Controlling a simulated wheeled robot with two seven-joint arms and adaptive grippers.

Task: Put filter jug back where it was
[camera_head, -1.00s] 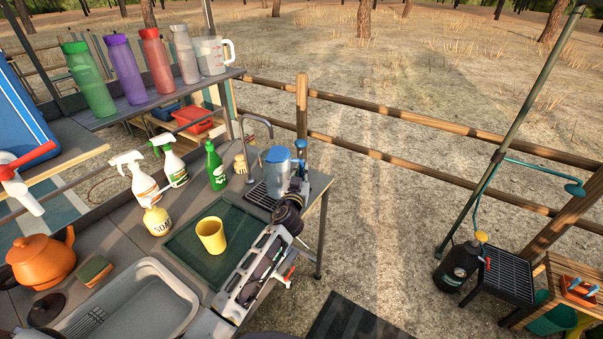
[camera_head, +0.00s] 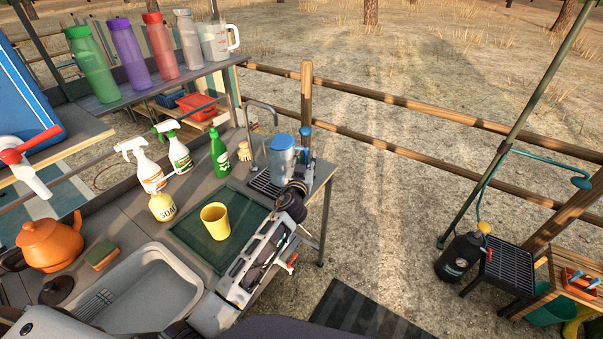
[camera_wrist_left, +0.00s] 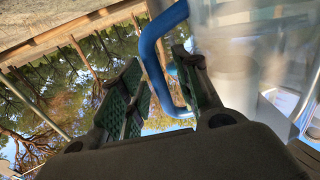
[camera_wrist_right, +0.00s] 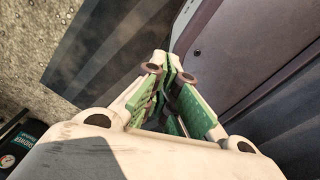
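The filter jug (camera_head: 283,160), clear with a blue lid and blue handle, stands upright at the sink drainer beside the tap in the head view. My left gripper (camera_head: 298,190) is at its right side. The jug's clear body (camera_wrist_left: 235,50) is to the right there. Its base is partly hidden by my gripper in the head view. My right gripper (camera_wrist_right: 168,85) is shut and empty, over the ground.
The dark drainer (camera_head: 264,184), tap (camera_head: 252,130), green bottle (camera_head: 219,155) and yellow cup (camera_head: 215,220) on a green mat (camera_head: 185,232) are nearby. Spray bottles and a soap bottle (camera_head: 162,207) stand left. A shelf (camera_head: 150,92) holds several bottles and a measuring jug. A wooden fence (camera_head: 400,150) runs behind.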

